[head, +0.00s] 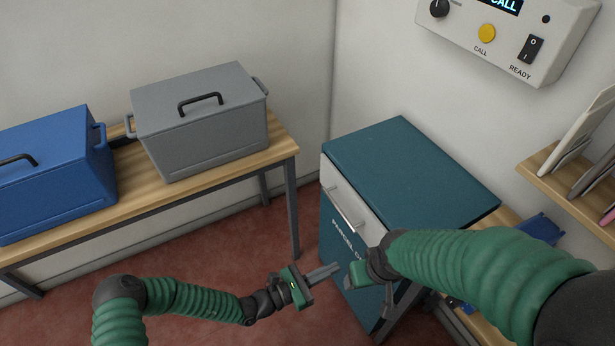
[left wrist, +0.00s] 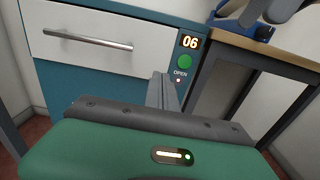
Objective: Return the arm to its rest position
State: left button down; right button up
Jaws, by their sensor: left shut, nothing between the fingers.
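My left arm comes in from the lower left in the head view. Its gripper (head: 322,272) is shut and empty, in front of the teal cabinet (head: 410,165). In the left wrist view the shut fingers (left wrist: 163,92) point at the cabinet front, near a green OPEN button (left wrist: 184,62) below a display reading 06. I cannot tell whether they touch it. The cabinet's white drawer (head: 349,201) with its metal handle looks closed. My right arm crosses the lower right of the head view; its gripper (head: 372,300) is partly hidden and its finger opening is unclear.
A grey lidded box (head: 200,125) and a blue lidded box (head: 55,175) stand on a wooden bench (head: 140,200) at left. A wall panel (head: 510,35) has a yellow CALL button and a READY switch. A shelf (head: 575,190) is at right. Red floor lies between bench and cabinet.

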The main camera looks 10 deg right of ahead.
pick_arm(q)
jog(key=s+a+r+m+g+y+p, duration=0.3)
jog(key=s+a+m+g+y, duration=0.1)
jog(key=s+a+m, duration=0.25)
jog(key=s+a+r+m+g+y+p, duration=0.2)
jog(key=s+a+r+m+g+y, duration=0.25)
jog(key=a+m, duration=0.35)
jog(key=a+r+m+t+y+p, duration=0.2)
jog(key=a+r+m+t+y, duration=0.1)
jog(key=a+r, duration=0.4)
jog(key=w+a+r+m+t+y+p, duration=0.1)
jog(key=a+r+y, duration=0.4)
jog(key=a, duration=0.8)
notch_tip(320, 180, up, 3)
jog(key=m+t+p, duration=0.1)
jog(key=m+t, duration=0.1)
jog(key=shift+w+r+m+p, duration=0.2)
jog(key=shift+w+m+p, duration=0.1)
jog(key=shift+m+p, duration=0.05)
jog(key=shift+d+y, duration=0.1)
jog(key=shift+y, duration=0.15)
